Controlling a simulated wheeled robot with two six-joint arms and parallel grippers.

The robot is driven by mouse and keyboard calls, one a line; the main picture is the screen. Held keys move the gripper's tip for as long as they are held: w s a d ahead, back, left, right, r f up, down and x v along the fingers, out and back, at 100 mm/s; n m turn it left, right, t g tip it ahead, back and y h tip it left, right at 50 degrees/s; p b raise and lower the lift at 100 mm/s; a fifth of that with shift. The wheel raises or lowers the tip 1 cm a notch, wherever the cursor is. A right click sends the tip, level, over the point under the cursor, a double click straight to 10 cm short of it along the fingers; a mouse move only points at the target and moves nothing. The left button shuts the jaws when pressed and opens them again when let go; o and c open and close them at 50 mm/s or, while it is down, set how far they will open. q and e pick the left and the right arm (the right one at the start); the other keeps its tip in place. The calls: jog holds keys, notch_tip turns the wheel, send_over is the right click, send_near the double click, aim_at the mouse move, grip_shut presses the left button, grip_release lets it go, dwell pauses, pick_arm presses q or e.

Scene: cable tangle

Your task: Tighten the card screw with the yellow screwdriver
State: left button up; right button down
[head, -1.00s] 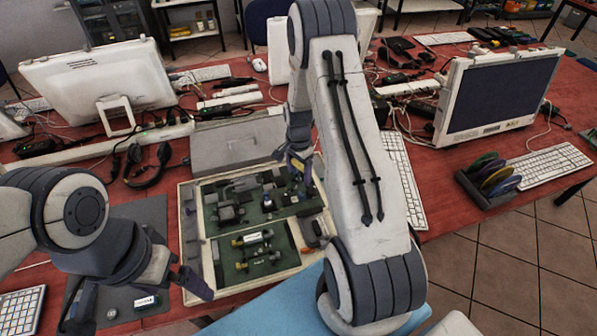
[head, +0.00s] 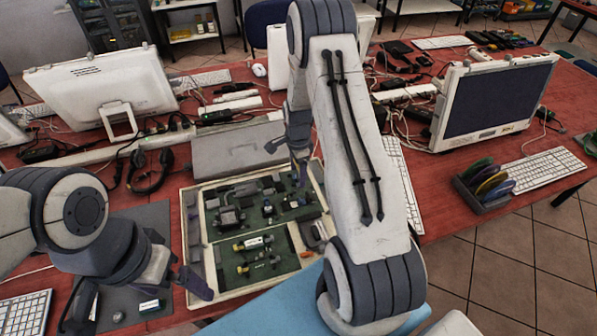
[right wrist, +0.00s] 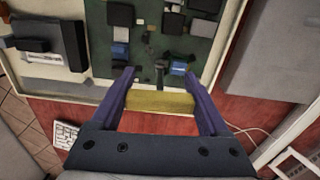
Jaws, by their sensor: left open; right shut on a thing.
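The yellow screwdriver (right wrist: 160,102) shows its handle crosswise between the two purple fingers of my right gripper (right wrist: 162,99) in the right wrist view. Its dark shaft (right wrist: 160,75) points towards the green board (right wrist: 150,50). I cannot tell whether the tip touches anything. In the head view my right gripper (head: 299,165) is over the far right part of the open case (head: 309,275), and my arm partly covers it. I cannot make out the card screw. My left gripper (head: 135,300) is open and empty over the dark mat, left of the case.
A grey box (head: 235,148) lies behind the case. A headset (head: 152,165), monitors (head: 497,95) and cables crowd the red table. A rack of coloured discs (head: 485,185) stands at the right. A small labelled part (head: 150,305) lies on the mat.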

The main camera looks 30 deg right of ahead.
jog(key=shift+r+p, duration=1.35)
jog(key=shift+r, duration=0.65)
